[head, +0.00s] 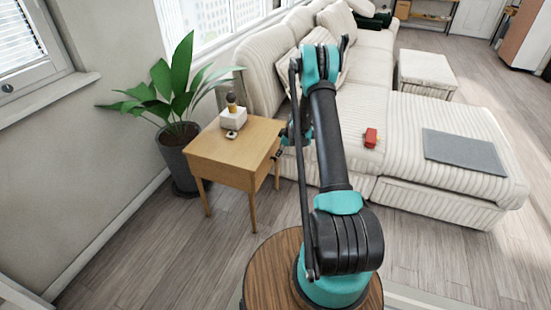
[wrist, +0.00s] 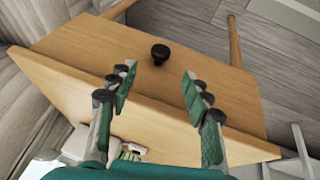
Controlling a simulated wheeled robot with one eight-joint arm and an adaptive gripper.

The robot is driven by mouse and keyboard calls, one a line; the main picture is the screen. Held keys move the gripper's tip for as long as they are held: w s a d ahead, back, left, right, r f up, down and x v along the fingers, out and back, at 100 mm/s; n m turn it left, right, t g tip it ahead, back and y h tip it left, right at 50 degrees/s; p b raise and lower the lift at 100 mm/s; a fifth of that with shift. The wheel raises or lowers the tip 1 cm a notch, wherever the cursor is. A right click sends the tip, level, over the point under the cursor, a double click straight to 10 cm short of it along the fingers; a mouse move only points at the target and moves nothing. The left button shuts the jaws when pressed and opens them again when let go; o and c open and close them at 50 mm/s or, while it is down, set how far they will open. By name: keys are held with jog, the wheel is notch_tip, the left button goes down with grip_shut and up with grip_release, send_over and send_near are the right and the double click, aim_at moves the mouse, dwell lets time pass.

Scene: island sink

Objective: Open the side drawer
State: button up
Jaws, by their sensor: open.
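The wooden side table (head: 215,145) stands left of my arm in the head view, beside the sofa. In the wrist view, its drawer front (wrist: 205,70) fills the middle, with the table's legs pointing up the picture. A round black knob (wrist: 160,53) sticks out of this front. No gap shows around the front. My gripper (wrist: 157,82) is open and empty. Its two fingers straddle the line toward the knob, and the knob lies beyond the fingertips, apparently untouched. In the head view, my arm hides most of the gripper beside the table.
A white box with a dark-topped item (head: 233,112) and a small white object (head: 231,134) stand on the tabletop. The striped sofa (head: 375,95) holds a red object (head: 371,138) and grey mat (head: 463,151). Floor in front is clear.

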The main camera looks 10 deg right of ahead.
jog(key=x, duration=0.8)
jog(key=shift+w+f, duration=0.1)
jog(key=shift+f, duration=0.25)
grip_shut()
